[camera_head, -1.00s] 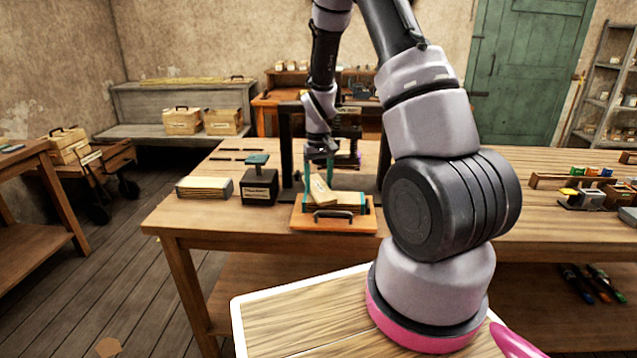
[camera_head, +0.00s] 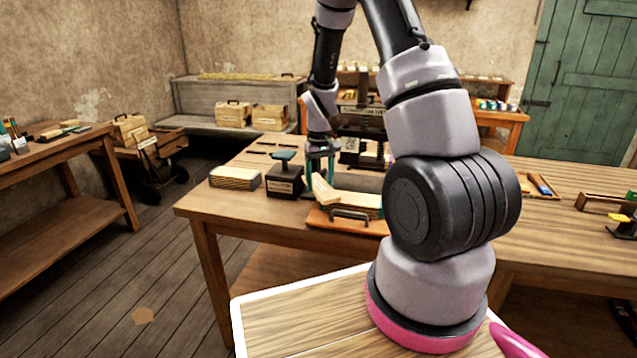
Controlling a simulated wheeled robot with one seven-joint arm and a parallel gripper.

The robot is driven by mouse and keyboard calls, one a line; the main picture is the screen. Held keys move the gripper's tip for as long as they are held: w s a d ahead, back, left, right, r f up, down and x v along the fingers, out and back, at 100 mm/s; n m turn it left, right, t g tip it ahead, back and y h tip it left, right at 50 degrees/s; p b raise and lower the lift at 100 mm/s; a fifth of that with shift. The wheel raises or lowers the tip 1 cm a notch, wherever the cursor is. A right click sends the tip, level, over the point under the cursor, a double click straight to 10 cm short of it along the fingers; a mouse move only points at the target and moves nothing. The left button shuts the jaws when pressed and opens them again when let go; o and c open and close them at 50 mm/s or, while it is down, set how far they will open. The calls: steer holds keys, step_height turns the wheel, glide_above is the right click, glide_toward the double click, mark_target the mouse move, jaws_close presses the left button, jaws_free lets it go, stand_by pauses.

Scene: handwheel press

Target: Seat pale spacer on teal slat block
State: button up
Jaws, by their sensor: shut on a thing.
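My gripper (camera_head: 321,163) hangs from my arm over the near part of the table, its teal fingers pointing down. It is shut on the pale spacer (camera_head: 324,189), a small light wood piece that looks tilted. The spacer is at the left end of the slat block (camera_head: 359,199), a pale layered block lying in an orange-brown tray (camera_head: 318,216) with a dark handle at the front. I cannot tell whether spacer and block touch. My arm hides the tray's right side. Little teal shows on the block.
On the table (camera_head: 240,220), left of the tray, stand a dark block with a teal top (camera_head: 285,178) and a pale layered block (camera_head: 235,178). The dark press (camera_head: 362,125) stands behind my gripper. The table's front left is clear.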

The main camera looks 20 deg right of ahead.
steer(key=shift+s+d+r+n, duration=0.15)
steer(key=shift+d+r+n, duration=0.4)
steer(key=shift+n, duration=0.15)
steer(key=shift+s+d+r+n, duration=0.15)
steer(key=shift+d+r+n, duration=0.3)
steer(key=shift+n, duration=0.25)
steer(key=s+d+r+n, duration=0.3)
steer(key=d+r+n, duration=0.1)
steer(key=d+n, duration=0.3)
steer(key=shift+s+r+n, duration=0.15)
steer(key=shift+s+n, duration=0.1)
steer(key=shift+n, duration=0.05)
glide_above(353, 198)
steer(key=shift+f, duration=3.3)
steer(key=shift+f, duration=1)
steer(key=o, duration=1.5)
steer(key=shift+c, duration=0.2)
